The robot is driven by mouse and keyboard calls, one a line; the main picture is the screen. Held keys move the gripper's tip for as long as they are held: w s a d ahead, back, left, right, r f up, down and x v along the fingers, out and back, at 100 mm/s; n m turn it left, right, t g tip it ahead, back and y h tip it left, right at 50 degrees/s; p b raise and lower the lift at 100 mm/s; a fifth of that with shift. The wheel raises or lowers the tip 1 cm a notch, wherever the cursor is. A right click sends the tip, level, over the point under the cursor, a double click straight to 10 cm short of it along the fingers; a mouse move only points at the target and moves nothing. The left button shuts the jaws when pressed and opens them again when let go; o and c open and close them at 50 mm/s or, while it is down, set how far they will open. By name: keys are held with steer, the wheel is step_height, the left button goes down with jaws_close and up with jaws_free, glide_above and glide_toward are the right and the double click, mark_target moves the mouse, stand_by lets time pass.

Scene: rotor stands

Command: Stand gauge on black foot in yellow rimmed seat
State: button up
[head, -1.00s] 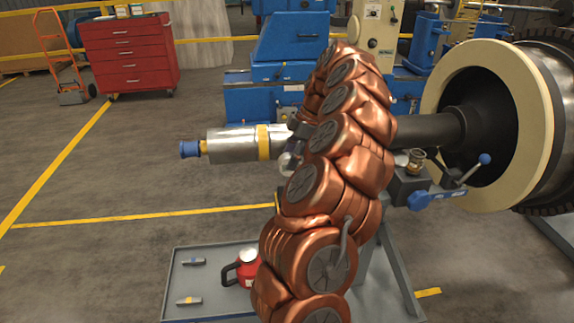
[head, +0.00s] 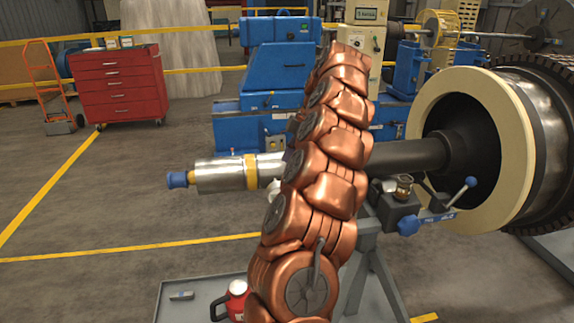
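I cannot make out a gauge on a black foot or a yellow rimmed seat for certain. My arm rises through the middle and covers part of the shaft. My gripper cannot be made out; the arm hides what lies behind it.
A silver shaft end (head: 225,175) with a yellow band and blue tip juts left. A blue-handled lever (head: 440,213) stands by the dark block. A grey tray (head: 205,292) below holds a red jug (head: 233,303) and a small grey piece (head: 181,295). The floor at left is open.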

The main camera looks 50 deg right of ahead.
steer(key=shift+s+d+r, duration=0.1)
steer(key=shift+r, duration=0.35)
steer(key=a+r+m+g, duration=0.2)
steer(key=a+g, duration=0.1)
steer(key=a, duration=2.6)
steer(key=s+a+f+m+g+h, duration=0.1)
steer(key=s+a+f, duration=0.1)
steer(key=s+a, duration=0.3)
steer(key=s+a+f+m+h, duration=0.1)
steer(key=s+a+f+m, duration=0.15)
steer(key=s+a, duration=0.2)
steer(key=s+a+f+m+h, duration=0.1)
steer(key=s+f+m, duration=0.3)
steer(key=s+f, duration=0.4)
steer(key=s+a, duration=0.1)
steer(key=s, duration=0.4)
steer(key=shift+a+g+h, duration=0.3)
steer(key=shift+g, duration=0.1)
steer(key=shift+m, duration=0.25)
steer(key=shift+c, duration=0.3)
